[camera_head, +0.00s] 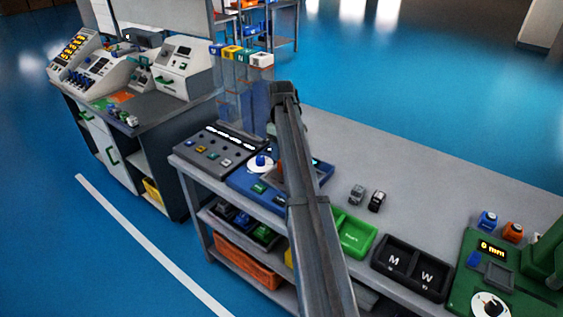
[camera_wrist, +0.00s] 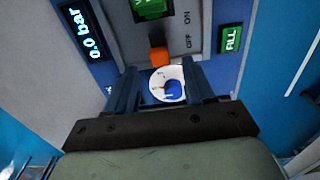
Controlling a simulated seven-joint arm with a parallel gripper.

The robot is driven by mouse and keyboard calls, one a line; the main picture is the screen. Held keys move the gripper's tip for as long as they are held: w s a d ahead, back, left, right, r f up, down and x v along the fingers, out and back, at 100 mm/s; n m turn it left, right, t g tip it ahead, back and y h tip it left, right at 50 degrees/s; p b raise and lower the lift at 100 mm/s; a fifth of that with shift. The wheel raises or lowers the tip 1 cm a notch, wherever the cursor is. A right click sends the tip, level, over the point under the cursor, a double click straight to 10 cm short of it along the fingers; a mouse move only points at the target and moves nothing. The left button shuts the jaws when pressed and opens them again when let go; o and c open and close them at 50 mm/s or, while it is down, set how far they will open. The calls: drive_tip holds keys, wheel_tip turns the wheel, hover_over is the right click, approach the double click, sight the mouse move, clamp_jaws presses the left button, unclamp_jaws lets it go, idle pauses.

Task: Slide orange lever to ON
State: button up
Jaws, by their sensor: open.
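The orange lever (camera_wrist: 158,56) shows in the wrist view on a grey panel (camera_wrist: 205,12), beside the OFF label and farther from the ON label. My gripper (camera_wrist: 161,72) is open, its two fingers pointing at the panel. The lever lies just beyond the fingertips, roughly centred between them; I cannot tell whether either finger touches it. In the head view my arm hides most of the lever's surroundings on the blue unit (camera_head: 238,178), and the fingertips are not clear there.
A white dial (camera_wrist: 155,95) with a blue knob (camera_wrist: 173,90) sits between my fingers. A display (camera_wrist: 84,34) reads 0.0 bar. A green FILL button (camera_wrist: 230,39) is at right. Toy cars (camera_head: 376,201), a green tray (camera_head: 355,235) and a black M/W tray (camera_head: 412,268) are on the bench.

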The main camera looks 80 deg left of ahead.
drive_tip(key=shift+f, duration=2.9)
clamp_jaws()
